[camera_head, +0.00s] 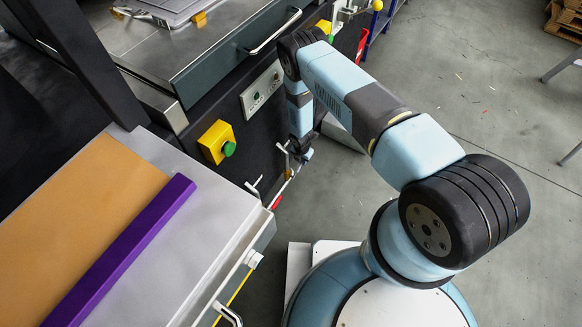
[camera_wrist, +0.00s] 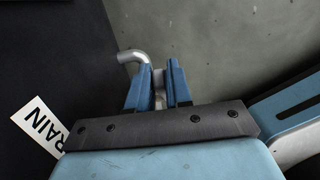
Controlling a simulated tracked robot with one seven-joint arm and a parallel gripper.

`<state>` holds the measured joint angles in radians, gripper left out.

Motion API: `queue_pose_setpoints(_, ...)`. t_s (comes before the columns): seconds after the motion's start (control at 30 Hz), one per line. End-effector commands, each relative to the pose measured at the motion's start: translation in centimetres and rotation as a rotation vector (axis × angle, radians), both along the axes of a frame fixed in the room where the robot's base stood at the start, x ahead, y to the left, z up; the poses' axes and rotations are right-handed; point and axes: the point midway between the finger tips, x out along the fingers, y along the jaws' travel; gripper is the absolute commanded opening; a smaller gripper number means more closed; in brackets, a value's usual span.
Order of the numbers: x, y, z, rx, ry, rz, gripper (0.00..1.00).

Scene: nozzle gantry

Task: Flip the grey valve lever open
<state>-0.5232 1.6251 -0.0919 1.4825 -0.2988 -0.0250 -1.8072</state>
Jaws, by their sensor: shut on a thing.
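The grey valve lever (camera_wrist: 132,57) shows in the wrist view as a bent, rounded metal bar. Its free end curves to the left past the fingertips, and part of it shows between the blue fingers. My gripper (camera_wrist: 159,82) is shut on this lever. In the camera_head view my gripper (camera_head: 299,153) is low beside the dark side of the machine. The lever is too small and too covered there to make out its angle. The valve body is hidden in the wrist view.
A white label (camera_wrist: 40,128) reading "RAIN", partly cut off, is left of the fingers. A yellow box with a green button (camera_head: 218,142) is on the machine's dark side. A red handle (camera_head: 276,202) is below my gripper.

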Motion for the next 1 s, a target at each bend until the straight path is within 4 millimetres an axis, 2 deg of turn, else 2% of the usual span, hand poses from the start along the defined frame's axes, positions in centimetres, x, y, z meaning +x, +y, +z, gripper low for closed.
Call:
queue_pose_setpoints(0.03,1.2,-0.3,0.4,-0.005,-0.020,-0.004,0.00)
queue_pose_setpoints(0.13,1.6,-0.4,0.5,-0.013,-0.031,-0.005,0.00)
queue_pose_setpoints(0.6,1.1,0.7,0.4,-0.020,-0.034,0.012,0.00)
queue_pose_setpoints(0.63,1.1,0.7,0.4,-0.020,-0.034,0.012,0.20)
queue_pose_setpoints(0.83,0.8,0.8,0.3,-0.020,-0.030,0.015,0.39)
queue_pose_setpoints(1.0,0.7,0.8,0.3,-0.021,-0.029,0.014,0.40)
